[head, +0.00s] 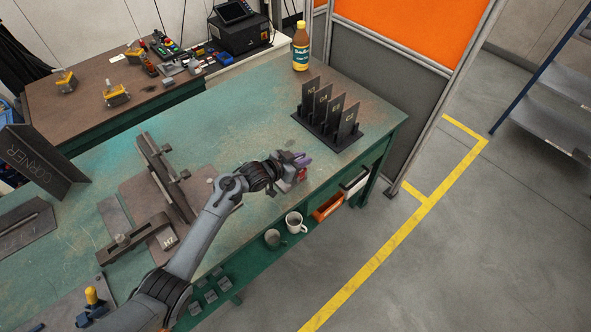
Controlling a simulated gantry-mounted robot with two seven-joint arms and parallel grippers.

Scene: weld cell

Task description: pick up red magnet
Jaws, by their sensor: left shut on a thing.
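My left gripper (298,165) is at the front edge of the green workbench (235,120), with its arm reaching in from the bottom left. It is shut on the red magnet (302,174), a small red piece showing just below the fingers. The fingers and wrist hide most of the magnet. I cannot tell whether it touches the bench top. My right gripper is out of view.
A black rack with upright plates (328,130) stands to the right of my left gripper, near a yellow-labelled bottle (300,47). Steel fixtures (160,185) lie at the left. Mugs (294,222) sit on the shelf below. The bench top behind my gripper is clear.

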